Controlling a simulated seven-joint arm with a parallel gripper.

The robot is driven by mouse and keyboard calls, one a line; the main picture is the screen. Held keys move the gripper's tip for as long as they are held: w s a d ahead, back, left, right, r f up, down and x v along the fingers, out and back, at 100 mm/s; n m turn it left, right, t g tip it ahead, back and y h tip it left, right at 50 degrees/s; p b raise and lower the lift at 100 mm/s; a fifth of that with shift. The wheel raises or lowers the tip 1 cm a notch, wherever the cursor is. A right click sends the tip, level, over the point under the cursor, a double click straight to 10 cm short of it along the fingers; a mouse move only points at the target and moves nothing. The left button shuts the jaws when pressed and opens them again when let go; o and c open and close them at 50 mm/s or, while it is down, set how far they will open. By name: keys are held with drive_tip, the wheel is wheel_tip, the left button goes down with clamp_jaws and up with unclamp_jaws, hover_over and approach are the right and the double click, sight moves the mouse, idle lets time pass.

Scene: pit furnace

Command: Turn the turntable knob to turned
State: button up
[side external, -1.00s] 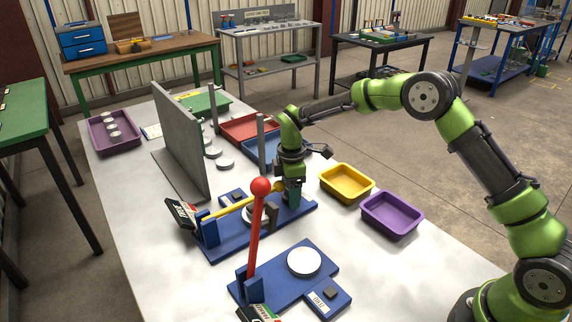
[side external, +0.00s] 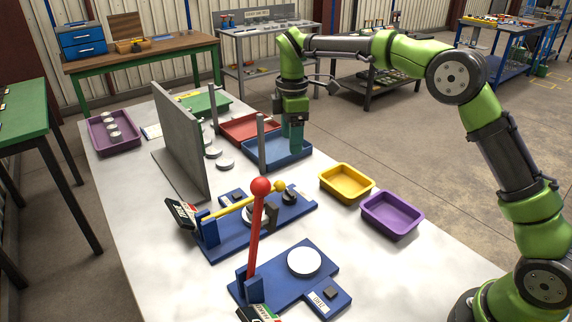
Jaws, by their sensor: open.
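A small black knob (side external: 290,196) sits at the right end of the rear blue base (side external: 222,240). Its turned angle is too small to read. A pale round disc (side external: 250,220) on the same base is partly hidden by a yellow lever and a red lever. My gripper (side external: 296,151) is open and points down, raised well above the knob and clear of it. In the picture its fingers overlap the blue tray behind.
A yellow lever (side external: 230,209) and a red-balled lever (side external: 256,225) rise near the knob. A grey upright panel (side external: 182,145) and a grey post (side external: 261,143) stand behind. The yellow tray (side external: 346,195) and purple tray (side external: 391,230) lie to the right.

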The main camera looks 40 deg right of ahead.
sight(289, 192)
drive_tip(key=f+n, duration=0.2)
drive_tip(key=f, duration=0.3)
drive_tip(key=f+n, duration=0.2)
drive_tip(key=f, duration=0.4)
drive_tip(key=f+n, duration=0.2)
drive_tip(key=f, duration=0.4)
drive_tip(key=shift+w+a, duration=0.1)
drive_tip(key=shift+a, duration=0.1)
